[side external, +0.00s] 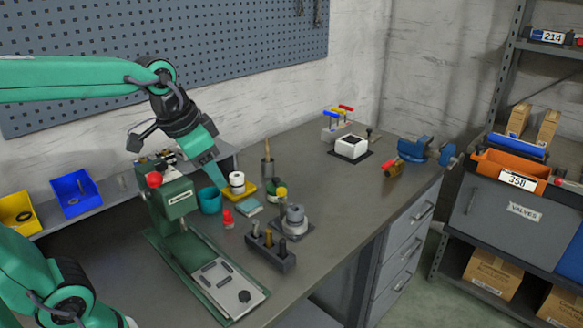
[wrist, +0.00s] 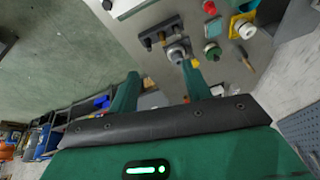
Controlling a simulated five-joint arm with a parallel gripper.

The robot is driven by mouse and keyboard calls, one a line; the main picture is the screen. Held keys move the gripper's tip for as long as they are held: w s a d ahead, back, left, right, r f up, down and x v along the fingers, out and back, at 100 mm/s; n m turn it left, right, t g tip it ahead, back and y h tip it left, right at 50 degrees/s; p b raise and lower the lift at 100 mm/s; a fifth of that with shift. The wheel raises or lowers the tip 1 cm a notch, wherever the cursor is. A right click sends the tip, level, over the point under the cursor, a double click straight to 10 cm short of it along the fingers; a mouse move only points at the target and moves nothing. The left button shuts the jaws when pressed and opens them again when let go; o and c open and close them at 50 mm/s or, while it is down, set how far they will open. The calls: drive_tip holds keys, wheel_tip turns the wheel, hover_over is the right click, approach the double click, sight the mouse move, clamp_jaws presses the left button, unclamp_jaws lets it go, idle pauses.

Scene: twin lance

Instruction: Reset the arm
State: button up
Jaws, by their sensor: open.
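My arm reaches in from the left of the side external view, bent at a raised elbow. The bench items show beyond the fingertips at the top of that view.
A green press (side external: 172,205) stands left of the bench items. A dark block with pegs (side external: 270,250) and a grey round fixture (side external: 295,218) stand in front. A blue vise (side external: 415,150) is at the right edge. The bench's right middle is mostly clear. A pegboard wall (side external: 200,40) is behind.

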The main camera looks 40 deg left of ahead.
drive_tip(key=s+d+f+n+t, duration=0.1)
drive_tip(key=s+f+n, duration=0.1)
drive_tip(key=s, duration=0.5)
drive_tip(key=shift+s+f, duration=0.35)
drive_tip(key=shift+f, duration=0.4)
